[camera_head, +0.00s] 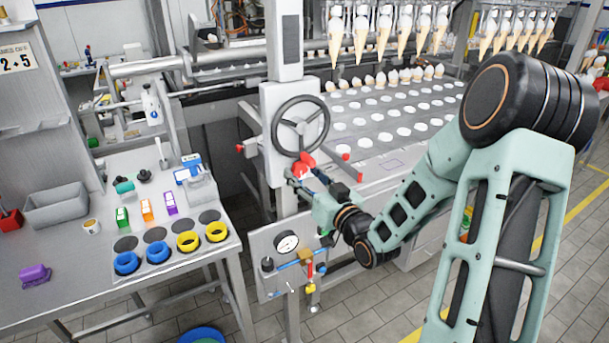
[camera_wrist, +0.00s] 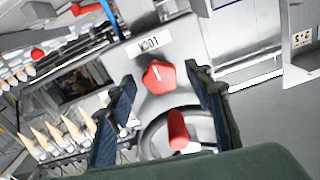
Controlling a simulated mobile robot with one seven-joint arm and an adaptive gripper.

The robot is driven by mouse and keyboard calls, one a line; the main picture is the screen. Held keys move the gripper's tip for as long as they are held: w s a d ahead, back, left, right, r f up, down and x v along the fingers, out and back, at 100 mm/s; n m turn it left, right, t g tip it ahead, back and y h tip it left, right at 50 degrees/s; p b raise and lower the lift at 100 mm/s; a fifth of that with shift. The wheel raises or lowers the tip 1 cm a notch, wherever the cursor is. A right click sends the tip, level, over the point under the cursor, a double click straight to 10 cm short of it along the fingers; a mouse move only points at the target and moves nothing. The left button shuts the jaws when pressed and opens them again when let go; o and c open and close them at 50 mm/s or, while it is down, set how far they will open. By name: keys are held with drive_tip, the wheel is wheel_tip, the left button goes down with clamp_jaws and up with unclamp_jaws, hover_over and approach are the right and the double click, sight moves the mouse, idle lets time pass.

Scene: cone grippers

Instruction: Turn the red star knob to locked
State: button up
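The red star knob (camera_wrist: 160,76) sits on the grey machine panel and has a short white line on its face. The line runs roughly up and down in the wrist view; which end is the pointer I cannot tell. A white label reading LOCK (camera_wrist: 149,45) appears upside down just above the knob. My gripper (camera_wrist: 160,72) is open, with one dark finger either side of the knob and visible gaps. In the head view the knob (camera_head: 304,163) is partly covered by my gripper (camera_head: 296,180), which is right at it.
Red-tipped levers (camera_head: 352,160) stick out nearby. A gauge panel (camera_head: 288,243) is below, and a table (camera_head: 70,295) with small parts is left.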

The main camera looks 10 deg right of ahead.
drive_tip(key=v, duration=0.7)
drive_tip(key=shift+s, duration=0.25)
